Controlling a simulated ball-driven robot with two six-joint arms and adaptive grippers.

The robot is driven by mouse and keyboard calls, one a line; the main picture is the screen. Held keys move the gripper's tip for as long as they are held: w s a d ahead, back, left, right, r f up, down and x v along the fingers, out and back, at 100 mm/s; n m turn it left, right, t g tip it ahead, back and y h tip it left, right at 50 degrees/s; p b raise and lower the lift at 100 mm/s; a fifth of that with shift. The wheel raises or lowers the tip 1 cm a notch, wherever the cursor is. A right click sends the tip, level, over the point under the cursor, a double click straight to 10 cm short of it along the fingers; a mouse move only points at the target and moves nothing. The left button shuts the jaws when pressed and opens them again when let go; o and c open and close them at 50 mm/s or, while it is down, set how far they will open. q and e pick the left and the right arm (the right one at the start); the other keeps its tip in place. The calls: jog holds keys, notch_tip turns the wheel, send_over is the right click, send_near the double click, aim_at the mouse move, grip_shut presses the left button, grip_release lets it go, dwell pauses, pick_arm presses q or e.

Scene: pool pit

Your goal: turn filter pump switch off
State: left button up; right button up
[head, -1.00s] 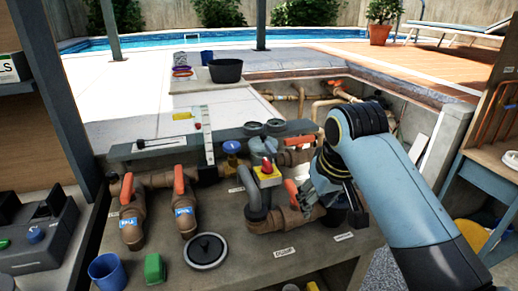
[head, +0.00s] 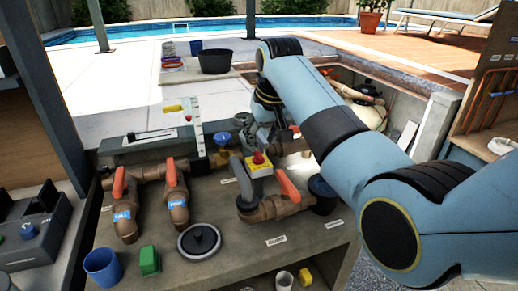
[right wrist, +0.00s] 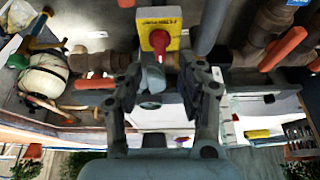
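The filter pump switch is a yellow box with a red knob (head: 258,159), on the grey pipework at the middle of the bench. In the right wrist view the yellow plate and red knob (right wrist: 159,40) are at the top centre; the plate's lettering is upside down. My right gripper (head: 270,128) is behind the switch in the head view, partly covered by my arm. In the right wrist view my right gripper (right wrist: 162,72) has its fingers apart, with the knob just beyond and between the tips. I cannot tell whether they touch. My left gripper is not in view.
Orange-handled valves (head: 175,185) on brown pipes stand left of the switch, and another orange handle (head: 288,187) is close at its right. A black round lid (head: 199,241), a blue cup (head: 102,266) and a green block (head: 149,261) are on the bench's front left.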

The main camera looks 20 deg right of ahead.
aim_at(259, 153)
jog(key=x, duration=0.5)
jog(key=shift+w+f, duration=0.15)
jog(key=shift+f, duration=0.2)
grip_shut()
